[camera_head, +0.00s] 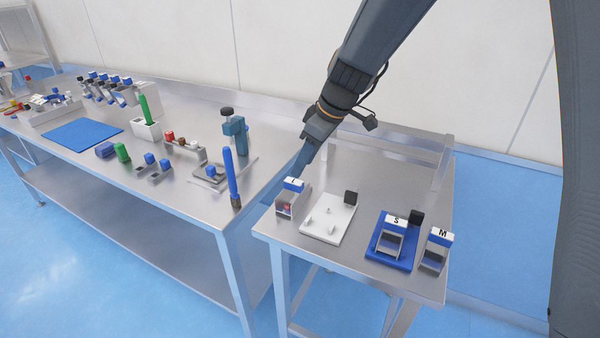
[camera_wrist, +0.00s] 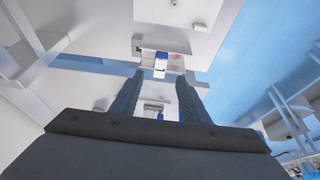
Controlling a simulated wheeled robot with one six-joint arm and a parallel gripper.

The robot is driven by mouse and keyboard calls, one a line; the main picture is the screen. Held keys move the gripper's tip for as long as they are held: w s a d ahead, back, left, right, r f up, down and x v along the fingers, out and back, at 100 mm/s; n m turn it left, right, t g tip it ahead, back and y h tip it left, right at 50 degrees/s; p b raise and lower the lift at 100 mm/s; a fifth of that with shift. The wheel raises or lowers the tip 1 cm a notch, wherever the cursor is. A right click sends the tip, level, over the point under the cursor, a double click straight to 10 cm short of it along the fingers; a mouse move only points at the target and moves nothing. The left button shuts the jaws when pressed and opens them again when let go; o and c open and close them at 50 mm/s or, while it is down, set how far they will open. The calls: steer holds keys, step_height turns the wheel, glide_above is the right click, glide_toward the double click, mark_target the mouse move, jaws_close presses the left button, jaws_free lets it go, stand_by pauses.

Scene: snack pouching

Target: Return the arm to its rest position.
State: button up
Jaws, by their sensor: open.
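My arm reaches down from the upper right in the head view. My gripper (camera_head: 302,168) hangs above the left part of the small steel table, close behind a blue-topped box (camera_head: 292,185). In the wrist view my gripper (camera_wrist: 155,78) has its two fingers apart, with nothing held between them. A box with a blue and white label (camera_wrist: 161,64) shows just beyond the fingertips, apparently the same one. In the head view I cannot tell whether the fingertips touch it.
The small steel table (camera_head: 340,258) also carries a white plate with pegs (camera_head: 322,228), a blue tray (camera_head: 377,252) with a box marked S (camera_head: 392,240), and a box marked M (camera_head: 437,250). A cluttered steel bench (camera_head: 190,205) stands left, with an upright blue marker (camera_head: 230,172) near its corner.

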steer(key=s+d+f+m+h, duration=0.2)
steer(key=s+d+m, duration=0.4)
steer(key=s+d, duration=0.4)
steer(key=s+d+f+m+h, duration=0.2)
steer(key=s+d+m, duration=0.5)
steer(key=s+d, duration=0.3)
steer(key=d, duration=0.3)
steer(key=shift+f+m, duration=0.15)
steer(key=shift+m, duration=0.15)
